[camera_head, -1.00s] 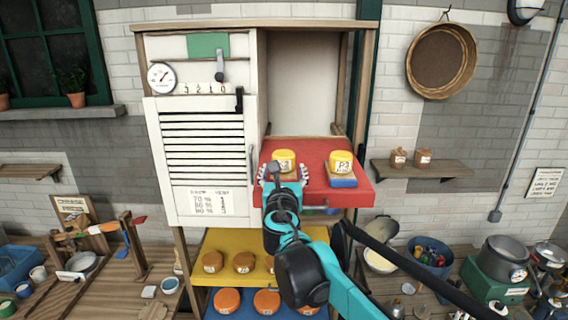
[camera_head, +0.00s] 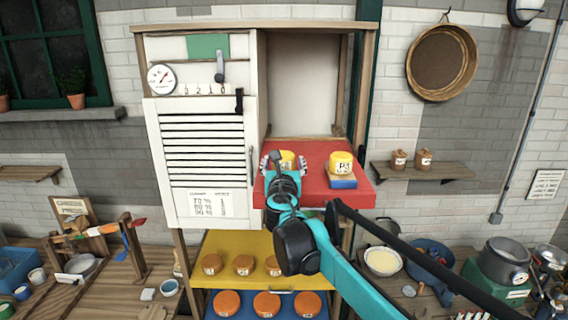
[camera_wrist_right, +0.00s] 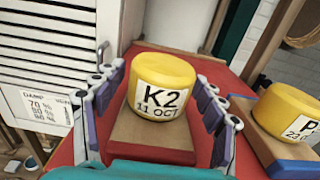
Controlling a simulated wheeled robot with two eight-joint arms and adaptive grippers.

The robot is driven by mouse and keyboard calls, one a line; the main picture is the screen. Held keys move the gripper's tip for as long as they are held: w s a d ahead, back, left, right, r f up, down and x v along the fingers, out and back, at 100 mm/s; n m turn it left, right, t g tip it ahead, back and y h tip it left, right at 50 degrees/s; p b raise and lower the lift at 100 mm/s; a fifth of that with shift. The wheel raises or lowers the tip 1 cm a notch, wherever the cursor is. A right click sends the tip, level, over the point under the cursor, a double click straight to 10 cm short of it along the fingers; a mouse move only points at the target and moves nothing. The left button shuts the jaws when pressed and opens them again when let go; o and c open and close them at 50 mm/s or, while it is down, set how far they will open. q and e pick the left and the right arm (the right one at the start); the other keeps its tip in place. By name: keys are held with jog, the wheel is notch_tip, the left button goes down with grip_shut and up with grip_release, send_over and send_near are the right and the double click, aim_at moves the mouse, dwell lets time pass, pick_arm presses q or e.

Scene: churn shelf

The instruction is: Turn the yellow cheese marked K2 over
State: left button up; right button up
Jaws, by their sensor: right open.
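The yellow cheese marked K2 (camera_wrist_right: 163,82) stands upright on a brown block on the red shelf board, its label reading "K2 11 OCT" toward the wrist camera. In the head view the K2 cheese (camera_head: 287,159) is partly hidden by my right gripper (camera_head: 284,164). In the right wrist view my right gripper (camera_wrist_right: 158,105) is open, with its fingers on either side of the cheese and a gap visible on both sides. My left gripper is not in view.
A second yellow cheese marked P (camera_wrist_right: 288,112) stands on a blue-edged block to the right; it also shows in the head view (camera_head: 341,162). The white louvred door (camera_head: 205,150) is close on the left. Orange cheeses (camera_head: 267,304) sit on lower boards.

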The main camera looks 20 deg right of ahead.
aim_at(284, 154)
jog(key=c, duration=1.2)
jog(key=shift+r, duration=0.1)
jog(key=shift+r, duration=0.1)
jog(key=shift+r+p, duration=0.95)
jog(key=shift+r, duration=0.2)
jog(key=shift+r, duration=0.1)
jog(key=shift+r+p, duration=1.05)
jog(key=shift+r, duration=0.3)
